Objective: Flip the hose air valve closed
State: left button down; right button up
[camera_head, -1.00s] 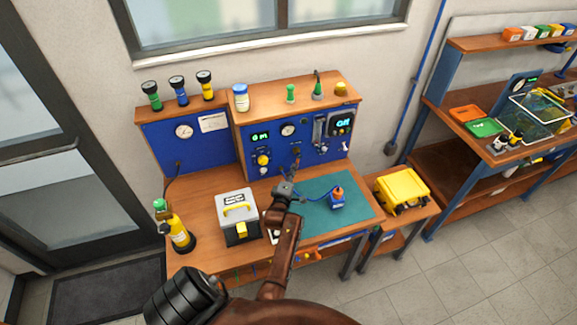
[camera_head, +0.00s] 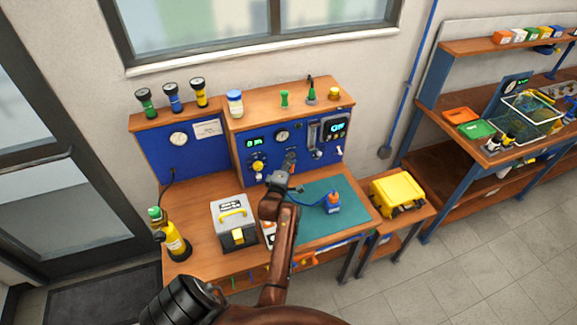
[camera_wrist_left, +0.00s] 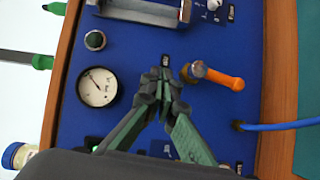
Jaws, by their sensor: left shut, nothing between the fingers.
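The hose air valve shows in the left wrist view as a brass body with an orange lever (camera_wrist_left: 225,80) on the blue panel (camera_wrist_left: 225,45). The lever points right in that picture, towards the wooden edge. A blue hose (camera_wrist_left: 285,125) leaves the panel near the lever's end. My left gripper (camera_wrist_left: 164,84) is shut and empty, with its tips beside the valve's brass body, on the side away from the lever. Whether it touches cannot be told. My right gripper is not in view.
A pressure gauge (camera_wrist_left: 98,87) is left of the fingers in the wrist view. On the bench are a grey toolbox (camera_head: 233,222), a teal mat (camera_head: 325,225), a blue-orange device (camera_head: 333,202) and a yellow-black bottle (camera_head: 174,240). A yellow case (camera_head: 396,190) stands to the right.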

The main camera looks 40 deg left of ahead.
aim_at(293, 166)
pick_arm(q)
jog(key=s+d+m+t+p, duration=0.1)
jog(key=s+d+t+p, duration=0.1)
jog(key=d+p, duration=0.3)
jog(key=s+f+n+g+y+p, duration=0.2)
jog(key=s+f+g+p, duration=0.2)
jog(key=s+f+p, duration=0.3)
jog(key=b+x, duration=0.3)
jog(key=x, duration=0.7)
jog(key=shift+w+a+f, duration=0.25)
jog(key=shift+f, duration=0.1)
